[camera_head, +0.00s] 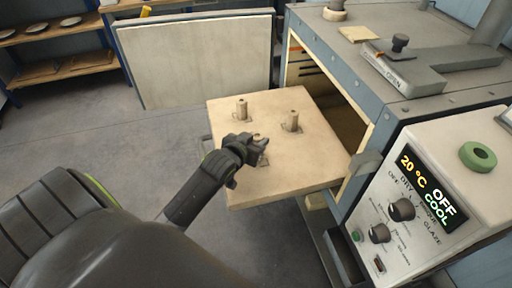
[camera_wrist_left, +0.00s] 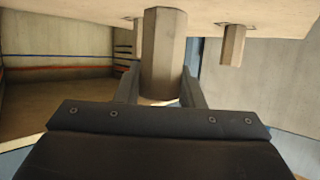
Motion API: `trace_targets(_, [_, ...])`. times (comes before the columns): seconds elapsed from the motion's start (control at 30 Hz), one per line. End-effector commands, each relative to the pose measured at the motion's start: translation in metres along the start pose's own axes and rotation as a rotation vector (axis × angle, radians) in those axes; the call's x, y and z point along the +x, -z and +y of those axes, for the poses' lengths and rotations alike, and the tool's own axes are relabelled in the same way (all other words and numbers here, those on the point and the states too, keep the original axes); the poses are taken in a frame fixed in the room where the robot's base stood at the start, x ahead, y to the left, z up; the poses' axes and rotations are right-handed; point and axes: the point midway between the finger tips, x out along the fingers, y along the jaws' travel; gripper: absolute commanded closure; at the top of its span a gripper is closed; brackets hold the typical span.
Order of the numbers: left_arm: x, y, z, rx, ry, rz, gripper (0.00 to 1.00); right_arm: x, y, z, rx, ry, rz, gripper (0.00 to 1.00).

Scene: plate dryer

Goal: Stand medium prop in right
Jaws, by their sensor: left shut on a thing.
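Three pale props show on the pale square slab (camera_head: 290,172) drawn out of the dryer's opening. One prop (camera_head: 241,108) stands upright at the back left and another (camera_head: 292,121) at the back right, each on a small outlined mark. My left gripper (camera_head: 258,143) is at the slab's front, shut on a prop that it mostly hides in the head view. In the left wrist view this faceted prop (camera_wrist_left: 163,50) sits between the fingers, its end at or close to the slab. The other props (camera_wrist_left: 234,45) show behind it. My right gripper is out of view.
The blue-grey dryer (camera_head: 400,105) stands at the right with its opening behind the slab. A control panel (camera_head: 420,205) reads 20 °C, OFF, COOL. A large pale panel (camera_head: 205,60) stands behind, and wooden shelves (camera_head: 50,70) stand at far left. Grey floor is clear left of the slab.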

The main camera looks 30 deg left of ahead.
Motion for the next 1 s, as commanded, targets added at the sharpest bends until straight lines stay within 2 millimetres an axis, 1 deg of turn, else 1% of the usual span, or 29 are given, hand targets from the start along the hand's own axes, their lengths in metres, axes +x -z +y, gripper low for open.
trace_targets(0.03, [0.003,-0.009,0.000,-0.002,0.001,-0.005,0.92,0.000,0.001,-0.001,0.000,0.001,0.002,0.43])
trace_targets(0.1, [0.007,-0.019,0.000,-0.002,0.001,-0.005,0.92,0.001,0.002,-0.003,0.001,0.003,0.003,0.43])
trace_targets(0.2, [0.010,-0.027,0.000,-0.001,0.000,-0.002,0.92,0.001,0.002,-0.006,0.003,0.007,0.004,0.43])
trace_targets(0.37, [0.011,-0.028,0.000,0.001,-0.001,0.000,0.92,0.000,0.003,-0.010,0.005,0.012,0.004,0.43])
trace_targets(0.53, [0.012,-0.029,0.000,0.000,0.000,0.000,0.92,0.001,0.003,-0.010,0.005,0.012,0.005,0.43])
trace_targets(0.57, [0.012,-0.030,0.000,0.000,0.000,-0.002,0.64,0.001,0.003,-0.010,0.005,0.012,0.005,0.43])
trace_targets(0.7, [0.011,-0.030,0.000,0.000,0.000,-0.002,0.45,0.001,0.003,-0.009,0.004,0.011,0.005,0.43])
trace_targets(0.73, [0.011,-0.030,0.000,0.000,0.000,-0.002,0.43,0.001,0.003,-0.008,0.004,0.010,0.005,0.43])
trace_targets(1.0, [0.011,-0.029,0.000,0.001,0.000,-0.001,0.43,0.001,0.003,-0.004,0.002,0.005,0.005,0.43])
